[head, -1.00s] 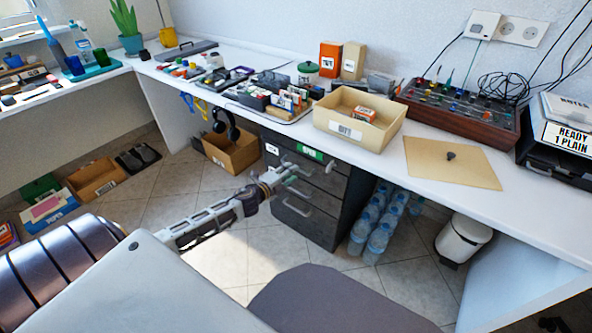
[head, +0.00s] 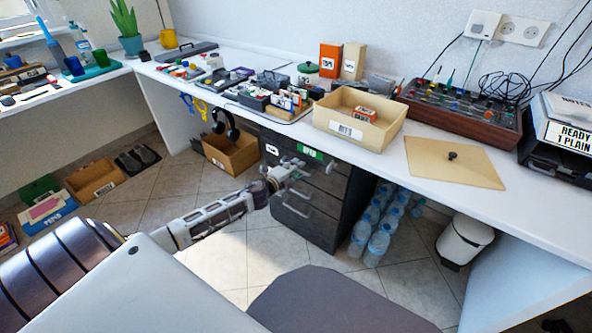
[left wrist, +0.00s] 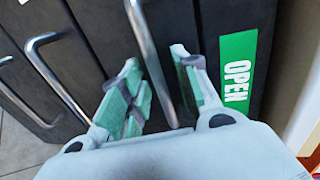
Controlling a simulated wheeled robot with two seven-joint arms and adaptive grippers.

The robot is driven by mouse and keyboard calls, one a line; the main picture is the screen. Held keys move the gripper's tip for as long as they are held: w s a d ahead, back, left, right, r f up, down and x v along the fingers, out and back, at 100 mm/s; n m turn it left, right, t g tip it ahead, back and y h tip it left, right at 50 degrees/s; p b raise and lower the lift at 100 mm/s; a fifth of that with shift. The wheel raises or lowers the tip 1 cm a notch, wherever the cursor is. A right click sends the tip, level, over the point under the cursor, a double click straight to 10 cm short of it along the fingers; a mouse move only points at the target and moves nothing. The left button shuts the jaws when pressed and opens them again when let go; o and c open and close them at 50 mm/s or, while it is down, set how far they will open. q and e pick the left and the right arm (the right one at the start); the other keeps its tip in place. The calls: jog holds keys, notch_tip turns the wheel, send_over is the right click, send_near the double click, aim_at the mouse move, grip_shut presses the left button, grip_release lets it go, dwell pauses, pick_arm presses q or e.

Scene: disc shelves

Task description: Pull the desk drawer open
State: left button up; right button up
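The dark drawer unit (head: 345,205) stands under the white desk, with its drawers looking shut. A green OPEN label (head: 310,153) marks its top drawer; the label also shows in the left wrist view (left wrist: 237,68). My left gripper (head: 297,170) is at the front of the top drawer. In the left wrist view its two fingers (left wrist: 160,88) are apart, with a metal bar handle (left wrist: 146,42) running between them. The fingers do not look closed on the handle. Another handle (left wrist: 55,75) shows to the left. My right gripper is not in view.
An open cardboard box (head: 232,150) stands on the floor left of the drawers. Water bottles (head: 378,240) stand to their right, near a white bin (head: 463,240). A grey seat (head: 330,302) is in front. A tan tray (head: 360,115) sits on the desk above.

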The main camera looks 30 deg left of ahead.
pick_arm(q)
grip_shut()
jog(key=shift+s, duration=0.1)
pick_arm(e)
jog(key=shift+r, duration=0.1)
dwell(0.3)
